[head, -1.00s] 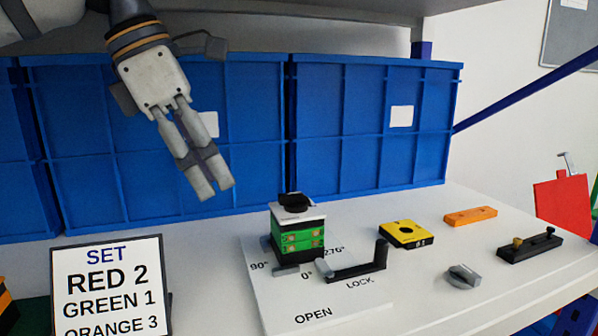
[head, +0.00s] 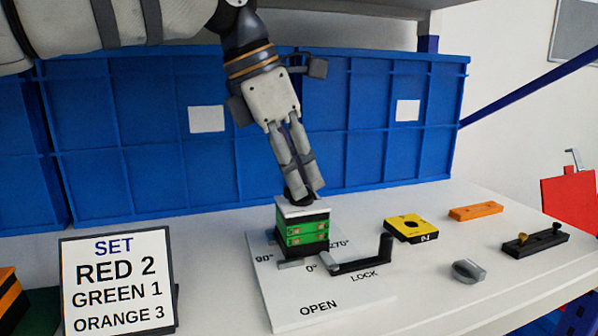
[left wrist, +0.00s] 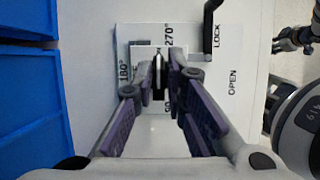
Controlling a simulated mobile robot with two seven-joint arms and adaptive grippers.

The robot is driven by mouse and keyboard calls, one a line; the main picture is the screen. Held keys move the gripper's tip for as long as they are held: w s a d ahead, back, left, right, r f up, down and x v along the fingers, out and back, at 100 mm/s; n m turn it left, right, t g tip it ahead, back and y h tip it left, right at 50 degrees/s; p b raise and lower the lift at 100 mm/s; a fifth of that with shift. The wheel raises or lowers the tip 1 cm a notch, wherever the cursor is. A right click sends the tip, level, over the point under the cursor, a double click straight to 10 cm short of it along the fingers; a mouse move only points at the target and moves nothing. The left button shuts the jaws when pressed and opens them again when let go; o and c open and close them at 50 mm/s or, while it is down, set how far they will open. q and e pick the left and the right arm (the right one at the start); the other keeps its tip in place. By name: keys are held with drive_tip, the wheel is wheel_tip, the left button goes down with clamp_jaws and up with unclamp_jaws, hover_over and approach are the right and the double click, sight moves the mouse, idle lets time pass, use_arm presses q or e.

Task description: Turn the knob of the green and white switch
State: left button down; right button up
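The green and white switch (head: 302,232) stands upright on a white board (head: 270,300), left of the middle of its far part. Its black knob sits on top and is partly covered by my left fingers in the head view. My left gripper (head: 307,192) points down at the knob, with its fingertips at knob height. In the left wrist view the black knob (left wrist: 158,76) lies between the two fingertips, which are a little apart; a narrow gap seems to show beside it, so no firm grip is seen. What looks like part of my right arm shows at the right edge there.
A black crank handle (head: 365,262) stands on the board right of the switch. A yellow block (head: 408,228), an orange bar (head: 476,211), a grey knob (head: 468,271) and a black bar (head: 535,242) lie farther right. A sign (head: 118,283) stands left; blue crates (head: 130,150) line the back.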

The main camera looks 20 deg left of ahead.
idle(0.4)
use_arm(q)
drive_tip(key=n+y, duration=0.1)
drive_tip(key=n, duration=0.1)
drive_tip(key=n+t, duration=0.1)
drive_tip(key=n, duration=0.2)
drive_tip(key=shift+f+n+y, duration=0.1)
drive_tip(key=shift+n+y, duration=0.2)
drive_tip(key=shift+y, duration=0.1)
drive_tip(key=n+y, duration=0.1)
drive_tip(key=n, duration=0.1)
drive_tip(key=n+y, duration=0.1)
drive_tip(key=n, duration=0.2)
drive_tip(key=shift+d+t, duration=0.15)
drive_tip(key=shift+t, duration=0.25)
drive_tip(key=n+y, duration=0.1)
drive_tip(key=n, duration=0.2)
drive_tip(key=n+y, duration=0.1)
drive_tip(key=n, duration=0.3)
drive_tip(key=shift+g, duration=0.4)
drive_tip(key=shift+n+y, duration=0.3)
drive_tip(key=c, duration=1.7)
unclamp_jaws()
